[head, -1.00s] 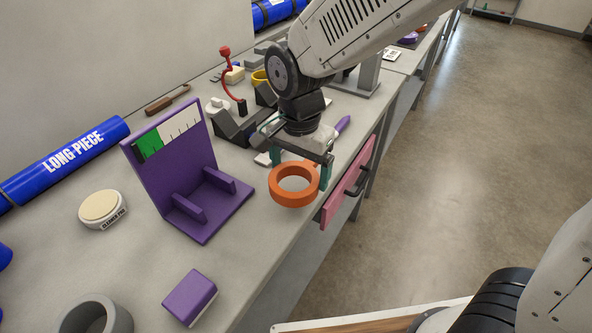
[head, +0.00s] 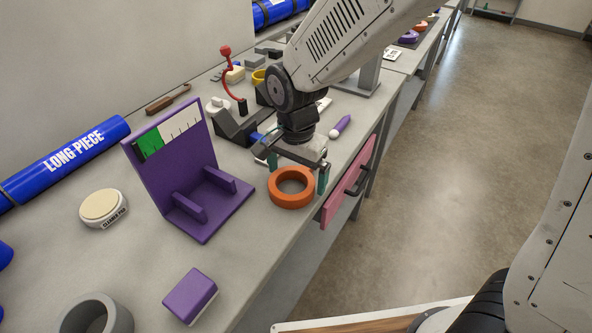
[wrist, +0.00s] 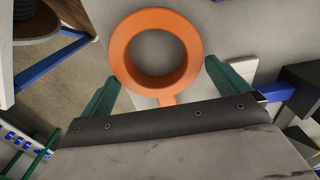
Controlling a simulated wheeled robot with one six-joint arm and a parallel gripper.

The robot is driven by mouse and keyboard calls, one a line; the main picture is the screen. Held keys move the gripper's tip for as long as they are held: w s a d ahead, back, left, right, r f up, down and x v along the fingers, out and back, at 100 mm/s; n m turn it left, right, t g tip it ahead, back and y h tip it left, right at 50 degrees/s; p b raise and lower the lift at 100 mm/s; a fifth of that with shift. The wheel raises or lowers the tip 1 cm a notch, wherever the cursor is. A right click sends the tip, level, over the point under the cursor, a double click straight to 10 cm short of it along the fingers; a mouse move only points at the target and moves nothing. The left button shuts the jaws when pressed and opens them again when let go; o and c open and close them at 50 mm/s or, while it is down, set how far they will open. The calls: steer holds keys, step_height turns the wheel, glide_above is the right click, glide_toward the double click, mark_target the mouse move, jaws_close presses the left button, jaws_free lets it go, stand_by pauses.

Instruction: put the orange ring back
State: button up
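The orange ring (head: 291,203) lies flat on the grey bench near its front edge, right of the purple stand. In the wrist view the ring (wrist: 121,52) shows a round hole and a short tab pointing toward my gripper. My gripper (head: 298,178) is low over the bench at the ring's far side. Its two green fingers (wrist: 160,72) are wide apart, with tips beside the ring's outer edges and a narrow gap visible at the right. Nothing appears clamped. Whether the left tip touches the ring is hard to tell.
A purple stand (head: 215,205) with a green-and-white scale is left of the ring. A purple block (head: 190,296), a grey ring (head: 120,318) and a cleaner pad (head: 103,208) are nearer. A pink drawer (head: 335,205) is below the edge. A purple-handled tool (head: 341,126) lies behind.

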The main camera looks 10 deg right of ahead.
step_height(320, 180, up, 12)
steer(key=shift+r, duration=0.2)
stand_by(0.4)
steer(key=s+d+r+n, duration=0.2)
steer(key=s+d, duration=0.1)
steer(key=d, duration=0.3)
steer(key=s+d+r+n, duration=0.1)
steer(key=s+d+r, duration=0.1)
steer(key=s+d, duration=0.35)
steer(key=s+d+n+t, duration=0.1)
steer(key=s+d+n, duration=0.3)
steer(key=s+d, duration=0.6)
steer(key=shift+f+n, duration=0.3)
steer(key=shift+w, duration=0.1)
